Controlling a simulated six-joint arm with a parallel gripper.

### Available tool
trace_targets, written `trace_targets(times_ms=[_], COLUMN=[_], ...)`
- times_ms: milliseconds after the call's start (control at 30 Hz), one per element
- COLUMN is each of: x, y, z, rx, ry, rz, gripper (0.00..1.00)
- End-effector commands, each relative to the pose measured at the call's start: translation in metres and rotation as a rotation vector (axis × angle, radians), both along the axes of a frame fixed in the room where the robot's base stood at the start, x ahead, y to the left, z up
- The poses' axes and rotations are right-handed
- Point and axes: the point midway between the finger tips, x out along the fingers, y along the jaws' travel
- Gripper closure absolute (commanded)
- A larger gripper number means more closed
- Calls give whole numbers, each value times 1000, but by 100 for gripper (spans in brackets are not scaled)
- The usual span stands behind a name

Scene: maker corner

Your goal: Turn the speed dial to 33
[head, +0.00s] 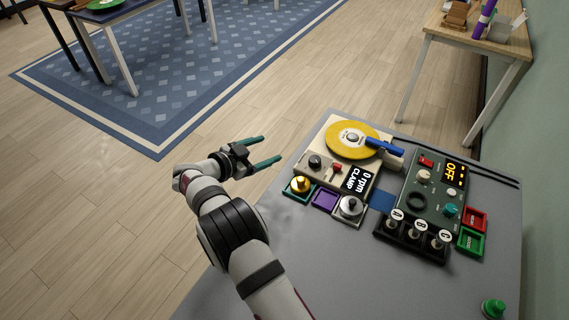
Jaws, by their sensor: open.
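A turntable unit (303,171) with a yellow disc (341,139) stands near the left edge of the grey table. Its front panel carries a dark round knob (315,161), which looks like the speed dial, and a red lever (336,168). The dial's markings are too small to read. A display (359,183) on the unit reads "0 rpm CLAMP". My gripper (266,151) is open and empty, left of the unit and apart from it, with its two teal fingers pointing right toward the knob.
A blue arm (384,146) reaches over the disc's edge. Small trays hold a gold piece (300,184) and a silver piece (350,206). A green control box (432,207) reading "OFF" and a black rack (409,243) stand right. The table's front is mostly clear.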

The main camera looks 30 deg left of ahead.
Motion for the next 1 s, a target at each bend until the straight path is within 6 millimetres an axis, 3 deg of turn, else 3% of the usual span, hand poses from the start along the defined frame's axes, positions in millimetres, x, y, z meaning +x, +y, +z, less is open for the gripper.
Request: trace_targets(times_ms=[33, 100, 200, 267, 367, 500, 600, 633, 767, 1000], x=[25, 52, 57, 48, 35, 39, 44, 45, 49, 73], y=[23, 68, 115, 121, 84, -22, -82, -93, -111, -107], z=[23, 61, 97, 102, 87, 68, 70, 71, 65, 4], rx=[121, 298, 412, 393, 245, -11, -121, -140, -175, -175], ry=[-46, -80, 5, 127, 392, 689, 784, 799, 822, 824], rz=[102, 330, 665, 819, 923, 767, 620, 588, 535, 537], gripper=[24, 24, 24, 24, 24, 24, 24, 24, 24, 24])
